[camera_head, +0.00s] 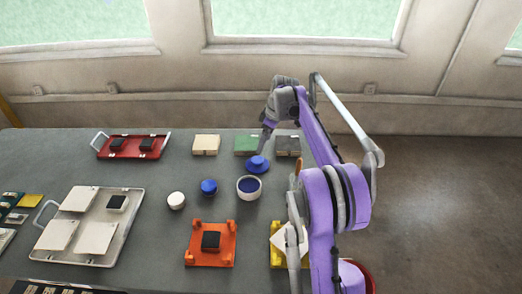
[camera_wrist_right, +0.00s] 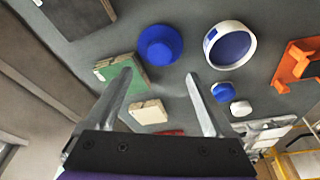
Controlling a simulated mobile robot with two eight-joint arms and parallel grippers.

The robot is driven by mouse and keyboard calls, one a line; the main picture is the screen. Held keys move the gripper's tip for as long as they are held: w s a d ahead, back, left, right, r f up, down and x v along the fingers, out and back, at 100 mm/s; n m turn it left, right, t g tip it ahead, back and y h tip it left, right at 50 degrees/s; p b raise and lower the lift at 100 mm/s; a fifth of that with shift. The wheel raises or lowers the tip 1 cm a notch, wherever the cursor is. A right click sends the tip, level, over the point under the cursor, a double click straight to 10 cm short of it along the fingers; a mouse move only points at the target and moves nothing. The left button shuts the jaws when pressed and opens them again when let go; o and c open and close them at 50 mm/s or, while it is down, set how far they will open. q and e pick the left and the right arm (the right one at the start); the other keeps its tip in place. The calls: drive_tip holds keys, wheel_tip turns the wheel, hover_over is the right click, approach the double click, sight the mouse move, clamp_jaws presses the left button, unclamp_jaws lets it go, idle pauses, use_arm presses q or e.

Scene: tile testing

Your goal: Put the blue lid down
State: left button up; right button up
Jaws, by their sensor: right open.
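The blue lid (camera_head: 257,164) lies on the grey table, knob up, just behind a round white container with a blue inside (camera_head: 249,188). In the right wrist view the blue lid (camera_wrist_right: 160,45) lies beyond the fingertips, and the open white container (camera_wrist_right: 230,46) is to its right. My right gripper (camera_head: 265,143) points down just behind the lid; in the wrist view its two fingers (camera_wrist_right: 158,75) are spread with nothing between them. The lid looks clear of both fingers. My left gripper is not in view.
A green block (camera_head: 246,144), a beige block (camera_head: 206,145) and a grey block (camera_head: 288,146) stand behind the lid. A small blue jar (camera_head: 209,187) and a white one (camera_head: 176,200) are to the left. An orange stand (camera_head: 211,255) is in front.

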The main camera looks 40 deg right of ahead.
drive_tip(key=s+a+r+m+h, duration=0.15)
drive_tip(key=s+a, duration=0.35)
drive_tip(key=a, duration=0.5)
drive_tip(key=s+a+r+m, duration=0.1)
drive_tip(key=s+a+r, duration=0.1)
drive_tip(key=s+a, duration=0.6)
drive_tip(key=s+a+f+m+t, duration=0.1)
drive_tip(key=s+a+f, duration=0.2)
drive_tip(key=s+a, duration=0.1)
drive_tip(key=s+a+f+m, duration=0.1)
drive_tip(key=s+a+f, duration=0.3)
drive_tip(key=s, duration=0.2)
drive_tip(key=s+a+f+m+t, duration=0.1)
drive_tip(key=s+a+f, duration=0.2)
drive_tip(key=s+a, duration=0.1)
drive_tip(key=shift+s+f+t, duration=0.15)
drive_tip(key=shift+s+t, duration=0.15)
drive_tip(key=shift+s, duration=0.15)
